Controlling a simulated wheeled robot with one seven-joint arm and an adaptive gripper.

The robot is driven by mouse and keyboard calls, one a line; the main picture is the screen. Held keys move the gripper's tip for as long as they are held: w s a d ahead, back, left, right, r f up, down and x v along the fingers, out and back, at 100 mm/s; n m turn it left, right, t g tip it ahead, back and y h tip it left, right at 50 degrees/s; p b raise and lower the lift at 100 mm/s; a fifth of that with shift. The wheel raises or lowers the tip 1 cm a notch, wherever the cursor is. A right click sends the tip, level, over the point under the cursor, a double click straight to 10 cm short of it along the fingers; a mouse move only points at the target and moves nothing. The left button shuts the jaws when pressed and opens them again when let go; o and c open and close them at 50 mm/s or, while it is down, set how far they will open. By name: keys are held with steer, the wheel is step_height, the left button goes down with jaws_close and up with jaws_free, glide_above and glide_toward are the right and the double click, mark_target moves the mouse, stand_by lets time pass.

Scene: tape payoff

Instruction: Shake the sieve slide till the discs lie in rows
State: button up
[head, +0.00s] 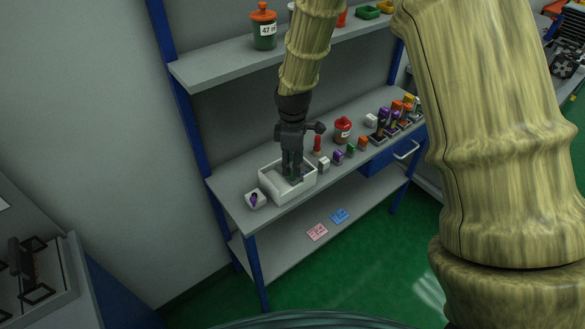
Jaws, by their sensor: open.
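My gripper (293,177) is dark and points down at the left end of the grey bench. Its fingertips are at the white open box (273,194), over or inside it; I cannot tell which. The gripper is open. It hides part of the box's inside, where a small purplish patch shows beside the fingers. I cannot make out a sieve slide or any discs at this size.
A small white dish (256,204) with a purple thing lies left of the box. Several small coloured blocks and a red-lidded jar (343,132) stand to the right on the bench (228,193). A shelf (215,66) with a green jar (264,30) hangs above.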

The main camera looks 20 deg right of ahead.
steer(key=shift+f+p, duration=0.3)
steer(key=shift+f, duration=1.5)
jaws_close()
